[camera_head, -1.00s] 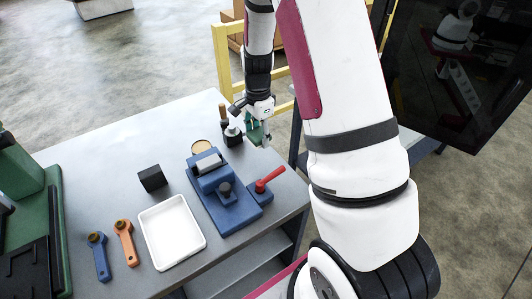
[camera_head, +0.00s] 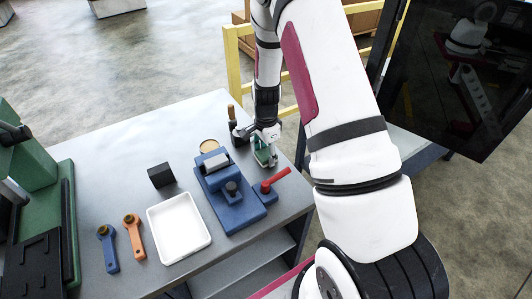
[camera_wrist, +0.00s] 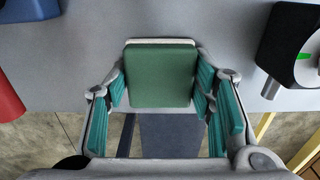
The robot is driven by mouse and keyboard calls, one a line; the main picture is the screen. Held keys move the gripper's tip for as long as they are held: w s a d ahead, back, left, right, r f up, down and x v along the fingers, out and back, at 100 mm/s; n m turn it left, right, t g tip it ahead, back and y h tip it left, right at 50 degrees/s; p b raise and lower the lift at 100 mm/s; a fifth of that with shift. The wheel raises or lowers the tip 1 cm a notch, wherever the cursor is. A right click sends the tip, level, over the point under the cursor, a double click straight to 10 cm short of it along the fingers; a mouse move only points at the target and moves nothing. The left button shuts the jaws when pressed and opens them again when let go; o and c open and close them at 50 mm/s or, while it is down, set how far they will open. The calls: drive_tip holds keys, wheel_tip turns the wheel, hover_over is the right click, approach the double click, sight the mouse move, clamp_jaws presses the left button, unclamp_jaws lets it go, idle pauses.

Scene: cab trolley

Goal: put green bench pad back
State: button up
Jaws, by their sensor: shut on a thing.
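The green bench pad (camera_wrist: 160,75) is a flat, rounded square with a pale edge along its far side. It sits between the two teal-lined fingers of my gripper (camera_wrist: 162,92), which is shut on it. In the head view my gripper (camera_head: 264,155) is low over the right side of the grey table (camera_head: 105,160), close to its right edge. Only a small part of the pad (camera_head: 265,158) shows there under the fingers. I cannot tell whether the pad touches the tabletop.
A blue fixture (camera_head: 232,210) with a red lever (camera_head: 275,180) stands close by. A dark holder (camera_head: 240,137) with a wooden-handled tool is just left of my gripper. A white tray (camera_head: 180,228), black block (camera_head: 161,175), and orange and blue tools lie left. A yellow rail stands behind.

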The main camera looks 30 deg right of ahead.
drive_tip(key=o, duration=1.1)
drive_tip(key=shift+f, duration=0.1)
wheel_tip(320, 180, up, 12)
drive_tip(key=b, duration=0.2)
wheel_tip(320, 180, up, 9)
drive_tip(key=n+t, duration=0.1)
drive_tip(key=n, duration=0.2)
hover_over(266, 153)
drive_tip(key=s+a, duration=0.2)
drive_tip(key=a, duration=0.2)
drive_tip(key=s+a+r+n+t, duration=0.2)
drive_tip(key=s+a+r+n, duration=0.2)
drive_tip(key=s+r+n, duration=0.3)
drive_tip(key=s+a+r+n+t, duration=0.2)
drive_tip(key=s+a+r+n, duration=0.3)
drive_tip(key=s, duration=0.8)
drive_tip(key=shift+s+a+r+n+t, duration=0.2)
drive_tip(key=shift+r+n+t, duration=0.1)
drive_tip(key=shift+r+n, duration=1.05)
